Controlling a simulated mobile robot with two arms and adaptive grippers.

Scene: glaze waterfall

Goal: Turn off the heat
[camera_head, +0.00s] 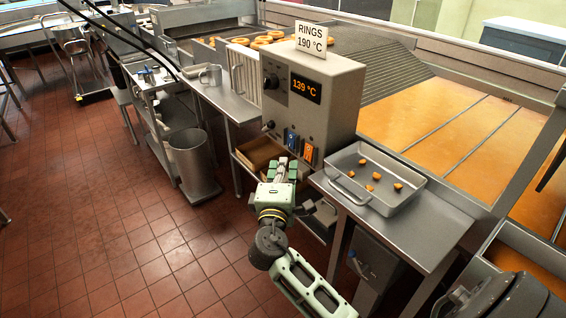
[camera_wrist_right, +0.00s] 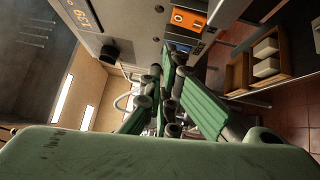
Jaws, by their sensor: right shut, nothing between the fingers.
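The grey control box (camera_head: 335,95) stands at the fryer's near end. A smaller knob (camera_head: 268,126) is lower down. On the lower face are a blue switch (camera_head: 291,140) and an orange switch (camera_head: 308,153); the orange switch also shows in the right wrist view (camera_wrist_right: 188,18). My right gripper (camera_head: 284,166) is shut and empty, just below and in front of these switches. My left gripper is out of view.
A sign (camera_head: 312,39) on the box reads RINGS 190 °C. A metal tray (camera_head: 375,202) with several orange pieces stands right of my gripper. A brown open box (camera_head: 259,152) is below the panel at left. A bin (camera_head: 194,165) stands on the open tiled floor.

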